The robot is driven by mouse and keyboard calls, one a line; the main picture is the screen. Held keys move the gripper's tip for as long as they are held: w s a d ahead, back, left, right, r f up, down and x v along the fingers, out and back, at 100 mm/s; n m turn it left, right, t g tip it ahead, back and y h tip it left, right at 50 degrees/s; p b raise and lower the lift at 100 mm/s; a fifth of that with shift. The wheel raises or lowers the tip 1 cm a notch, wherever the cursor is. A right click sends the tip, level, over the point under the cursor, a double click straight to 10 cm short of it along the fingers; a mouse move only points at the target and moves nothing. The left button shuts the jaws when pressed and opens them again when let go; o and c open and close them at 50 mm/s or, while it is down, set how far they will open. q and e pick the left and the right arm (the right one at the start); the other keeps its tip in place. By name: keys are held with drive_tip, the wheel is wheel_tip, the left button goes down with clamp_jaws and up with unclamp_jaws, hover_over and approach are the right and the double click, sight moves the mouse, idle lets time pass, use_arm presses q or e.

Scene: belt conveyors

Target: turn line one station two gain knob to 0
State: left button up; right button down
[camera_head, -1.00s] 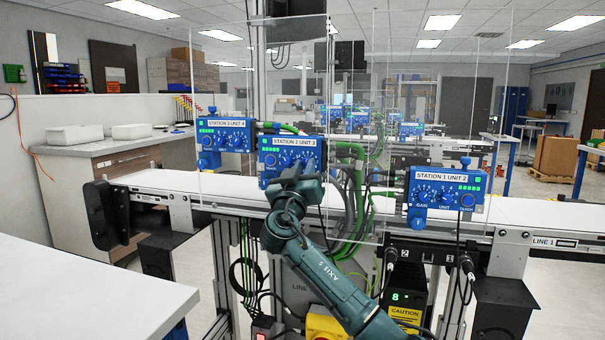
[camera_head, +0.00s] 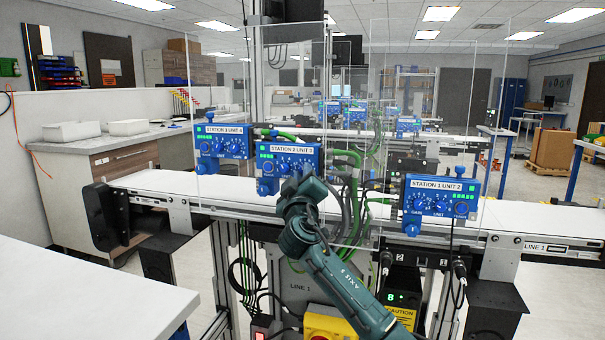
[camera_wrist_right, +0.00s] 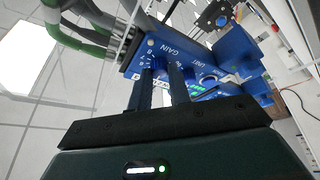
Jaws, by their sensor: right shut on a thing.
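The blue control box labelled Station 2 Unit 3 (camera_head: 272,161) hangs at the conveyor, with dials and green lights on its face. My right gripper (camera_wrist_right: 161,78) is at this box. In the right wrist view its two dark fingers are shut on the blue gain knob (camera_wrist_right: 159,63), under the "GAIN" lettering. The fingers hide part of the knob, so its setting cannot be read. In the head view my right wrist covers the box's lower right part and hides the fingertips. My left gripper is not in view.
Similar blue boxes sit at the left, Unit 4 (camera_head: 222,142), and at the right, Station 1 Unit 2 (camera_head: 437,204). Clear panels (camera_head: 365,100) stand around the boxes. Green hoses (camera_head: 352,185) run close beside my wrist. A white table (camera_head: 90,295) fills the lower left.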

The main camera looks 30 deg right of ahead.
idle(0.3)
drive_tip(key=c, duration=1.3)
unclamp_jaws()
drive_tip(key=b+v, duration=0.1)
drive_tip(key=v, duration=1.2)
drive_tip(key=shift+b, duration=0.4)
drive_tip(key=shift+s, duration=0.1)
